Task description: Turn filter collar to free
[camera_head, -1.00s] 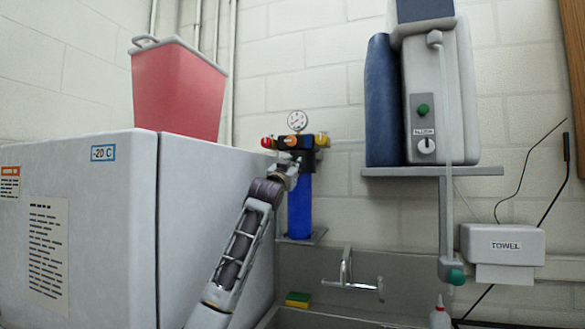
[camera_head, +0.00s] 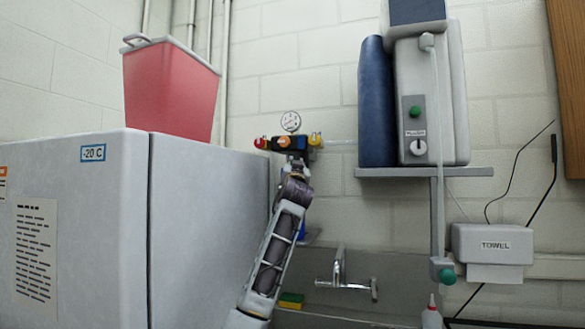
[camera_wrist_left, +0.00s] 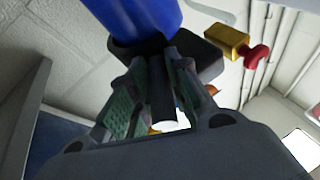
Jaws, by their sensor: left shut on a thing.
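The blue filter (camera_head: 303,228) hangs below a dark manifold with a round gauge, and my left arm hides most of it in the head view. In the left wrist view the blue filter body (camera_wrist_left: 140,18) shows at the top, with the black collar (camera_wrist_left: 200,60) against its end. My left gripper (camera_head: 296,168) is in front of the collar area. In the left wrist view its green-padded fingers (camera_wrist_left: 158,95) are shut on a dark bar-like part of the collar. The exact contact is partly hidden by the fingers. My right gripper is not in view.
The manifold carries a gauge (camera_head: 290,121), a red knob (camera_head: 260,142) and a yellow fitting (camera_head: 315,139). A white freezer (camera_head: 205,230) stands close on the left. A shelf (camera_head: 425,171) with a purifier is at right, above a sink with a faucet (camera_head: 340,280).

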